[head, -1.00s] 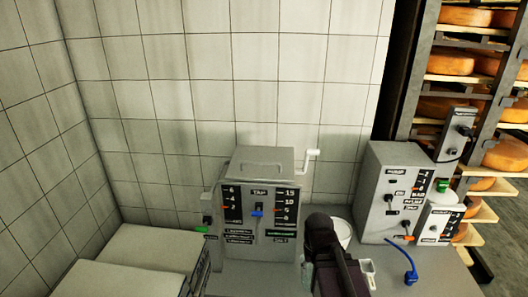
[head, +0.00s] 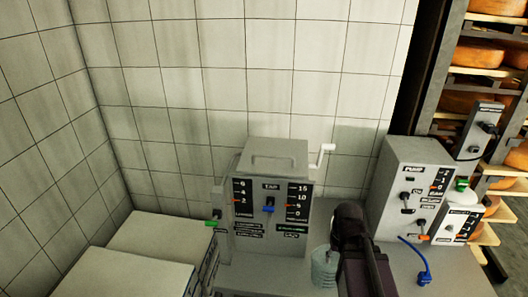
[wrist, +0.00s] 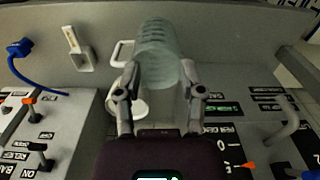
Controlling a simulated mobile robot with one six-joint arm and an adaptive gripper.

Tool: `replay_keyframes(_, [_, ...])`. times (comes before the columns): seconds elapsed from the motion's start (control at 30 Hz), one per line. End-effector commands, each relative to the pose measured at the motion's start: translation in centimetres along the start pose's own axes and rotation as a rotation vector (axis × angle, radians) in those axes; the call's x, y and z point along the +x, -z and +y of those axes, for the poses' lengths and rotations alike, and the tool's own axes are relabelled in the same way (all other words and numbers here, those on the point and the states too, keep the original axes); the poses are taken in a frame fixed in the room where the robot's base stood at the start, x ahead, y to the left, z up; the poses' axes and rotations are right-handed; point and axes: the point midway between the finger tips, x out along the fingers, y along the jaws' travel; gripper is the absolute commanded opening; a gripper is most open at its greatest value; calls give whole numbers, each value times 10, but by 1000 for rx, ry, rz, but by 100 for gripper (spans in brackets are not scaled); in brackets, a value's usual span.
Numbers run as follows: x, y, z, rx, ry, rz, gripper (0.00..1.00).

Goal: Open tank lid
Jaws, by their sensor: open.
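The tank is a grey box (head: 246,190) with TAP scales on its front, in the middle of the head view. Its flat grey lid (head: 280,147), with a raised handle on top, looks shut. A white crank (head: 325,152) stands at its right side. My gripper (wrist: 160,92) is open in the wrist view. A clear ribbed beaker (wrist: 160,45) appears between or just beyond its fingers; I cannot tell whether they touch it. The beaker also shows in the head view (head: 324,268), left of my dark arm and right of the tank. My fingertips are hidden there.
A grey pump box (head: 398,180) with switches stands to the right, with a blue cable (head: 424,278) before it. Pale blocks (head: 130,270) fill the lower left. A tiled wall is behind; cheese shelves (head: 480,55) are at the right. A white round vessel (wrist: 128,106) shows in the wrist view.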

Motion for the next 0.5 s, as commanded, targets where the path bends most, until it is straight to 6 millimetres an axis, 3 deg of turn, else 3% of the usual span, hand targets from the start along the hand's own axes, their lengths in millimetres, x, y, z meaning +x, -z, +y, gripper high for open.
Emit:
replay_keyframes(0.17, [-26, 17, -4, -83, 19, 16, 51])
replay_keyframes(0.5, [-92, 66, -36, -387, 74, 79, 51])
